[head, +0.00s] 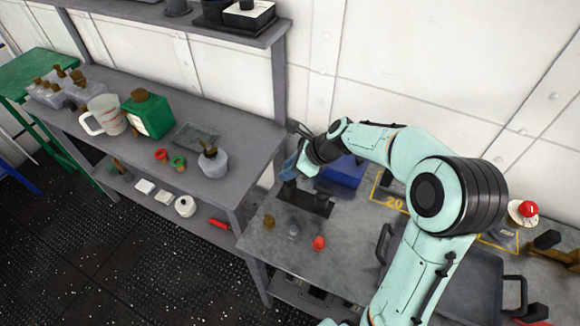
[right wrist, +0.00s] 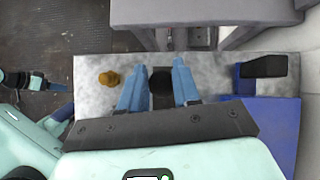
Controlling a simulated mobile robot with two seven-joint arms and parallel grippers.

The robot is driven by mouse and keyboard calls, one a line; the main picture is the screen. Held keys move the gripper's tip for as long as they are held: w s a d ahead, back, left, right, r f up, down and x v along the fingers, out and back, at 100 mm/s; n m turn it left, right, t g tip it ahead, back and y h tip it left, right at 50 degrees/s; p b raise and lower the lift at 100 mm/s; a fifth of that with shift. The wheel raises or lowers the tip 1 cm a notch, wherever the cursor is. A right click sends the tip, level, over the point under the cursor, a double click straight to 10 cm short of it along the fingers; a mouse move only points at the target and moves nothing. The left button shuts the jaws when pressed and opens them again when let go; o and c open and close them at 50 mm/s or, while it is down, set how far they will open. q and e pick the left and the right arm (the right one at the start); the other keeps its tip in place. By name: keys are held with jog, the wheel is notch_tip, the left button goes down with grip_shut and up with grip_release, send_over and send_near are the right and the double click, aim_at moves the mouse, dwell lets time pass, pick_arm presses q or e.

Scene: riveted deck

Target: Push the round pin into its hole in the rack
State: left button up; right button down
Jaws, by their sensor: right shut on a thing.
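The rack (head: 306,203) is a dark block with short upright parts, on the grey metal table in the head view. My right gripper (head: 290,166) reaches over its left end with blue fingers pointing down. In the right wrist view the fingers (right wrist: 160,92) close on a dark, round-looking thing, which I take to be the round pin (right wrist: 161,79). Its lower end and the hole are hidden, so I cannot tell how deep it sits. My left gripper (right wrist: 60,88) seems to show at the left edge of the right wrist view, small and unclear.
A brass-coloured piece (head: 268,222), a grey piece (head: 293,231) and a red piece (head: 318,243) stand in front of the rack. A blue bin (head: 343,172) stands behind it. A dark tray (head: 455,281) lies to the right. A grey shelf (head: 252,146) adjoins on the left.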

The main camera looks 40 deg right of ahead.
jog(key=shift+f, duration=0.35)
jog(key=c, duration=0.7)
grip_release()
jog(key=shift+c, duration=0.2)
jog(key=v, duration=1.3)
jog(key=shift+r+p, duration=0.2)
jog(key=shift+p, duration=0.15)
jog(key=shift+d, duration=0.1)
